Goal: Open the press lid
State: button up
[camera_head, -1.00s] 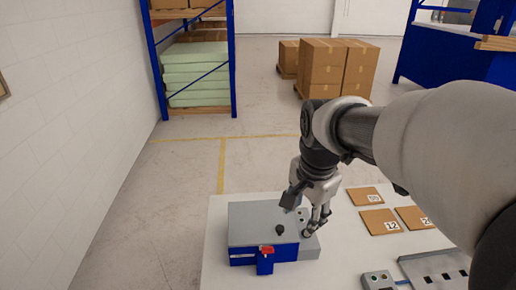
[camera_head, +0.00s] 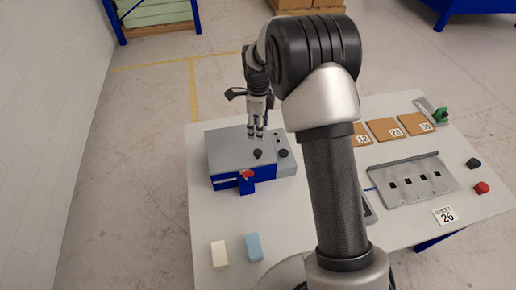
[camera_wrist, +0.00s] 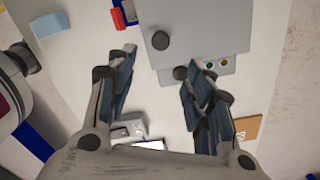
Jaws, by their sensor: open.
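The press (camera_head: 228,150) is a box with a grey lid and a blue front, at the table's left. Its lid (camera_wrist: 205,22) is down. A black knob (camera_head: 258,154) stands on the lid and also shows in the wrist view (camera_wrist: 160,41). A red latch piece (camera_head: 247,174) is at the blue front; it shows at the top of the wrist view (camera_wrist: 118,19). A second black knob (camera_head: 283,153) sits on the side panel. My gripper (camera_head: 257,134) is open and empty, above the press near the lid knob; its spread fingers (camera_wrist: 157,78) show in the wrist view.
A white block (camera_head: 219,254) and a blue block (camera_head: 254,247) lie in front of the press. Numbered brown pads (camera_head: 383,129) and a grey metal tray (camera_head: 412,180) are to the right. Red and black buttons (camera_head: 481,188) stand near the right edge.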

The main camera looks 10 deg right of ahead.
aim_at(258, 152)
notch_tip(258, 152, down, 13)
jog(key=shift+r+b, duration=0.2)
jog(key=shift+b, duration=0.3)
jog(key=shift+c, duration=0.5)
grip_shut()
